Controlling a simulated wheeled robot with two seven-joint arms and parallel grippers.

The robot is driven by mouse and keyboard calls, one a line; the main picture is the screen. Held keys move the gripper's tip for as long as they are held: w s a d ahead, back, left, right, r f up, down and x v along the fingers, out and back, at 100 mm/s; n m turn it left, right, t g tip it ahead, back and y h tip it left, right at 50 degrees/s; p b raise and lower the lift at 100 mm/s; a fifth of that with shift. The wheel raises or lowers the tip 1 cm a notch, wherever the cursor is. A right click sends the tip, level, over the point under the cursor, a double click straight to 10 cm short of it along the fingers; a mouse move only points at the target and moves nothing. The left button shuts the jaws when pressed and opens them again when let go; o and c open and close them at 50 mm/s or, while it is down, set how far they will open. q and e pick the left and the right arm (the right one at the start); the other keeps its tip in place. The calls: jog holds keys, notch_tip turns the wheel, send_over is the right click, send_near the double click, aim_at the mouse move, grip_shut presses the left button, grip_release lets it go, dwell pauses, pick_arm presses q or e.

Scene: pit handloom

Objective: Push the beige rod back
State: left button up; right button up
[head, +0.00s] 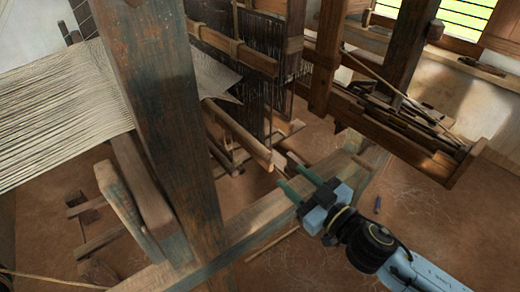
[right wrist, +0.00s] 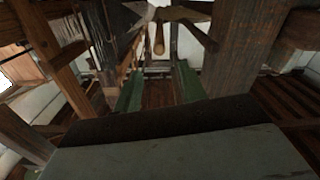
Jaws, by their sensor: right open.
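The beige rod (head: 238,136) is a pale wooden bar in the loom, slanting from upper left to lower right in the head view. Its near end faces my right gripper (head: 289,172). In the right wrist view the beige rod (right wrist: 158,40) shows nearly end-on, beyond and above the gap between the green fingers. My right gripper (right wrist: 159,78) is open, with nothing between its fingers. It appears a short way from the rod's end, apart from it. My left gripper is not in view.
A thick wooden post (head: 160,120) stands left of the rod. A long beam (head: 250,225) runs below my right gripper. Dark heddles (head: 265,90) hang behind the rod. A wooden trough (head: 425,160) holding sticks is at right. Pale warp threads (head: 60,110) stretch at left.

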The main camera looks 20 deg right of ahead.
aim_at(261, 149)
jog(key=p+x, duration=0.2)
jog(key=x, duration=1.1)
jog(key=shift+w+f, duration=0.1)
jog(key=shift+c, duration=0.3)
grip_shut()
